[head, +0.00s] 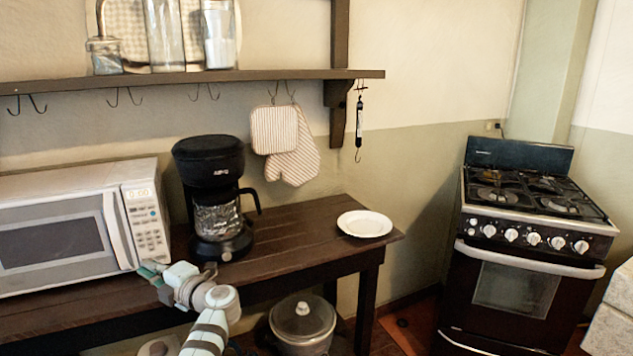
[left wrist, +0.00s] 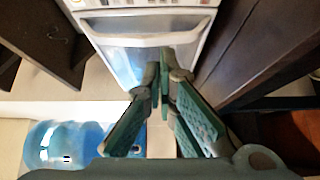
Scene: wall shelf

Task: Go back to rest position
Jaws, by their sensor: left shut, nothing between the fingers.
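My left gripper (head: 152,272) is in front of the dark wooden table's edge, near the microwave's lower right corner. Its green fingers also show in the left wrist view (left wrist: 164,82), shut with nothing held between them. The gripper looks apart from the coffee maker (head: 213,195), which stands behind it to the right. My arm comes up from the bottom of the head view. My right gripper is not in view.
A microwave (head: 60,228) stands on the table (head: 290,232), with a white plate (head: 364,224) at its right end. A shelf (head: 270,75) with hooks hangs above. A lidded pot (head: 302,322) is below, and a stove (head: 520,250) stands right. A blue bottle (left wrist: 70,145) shows in the left wrist view.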

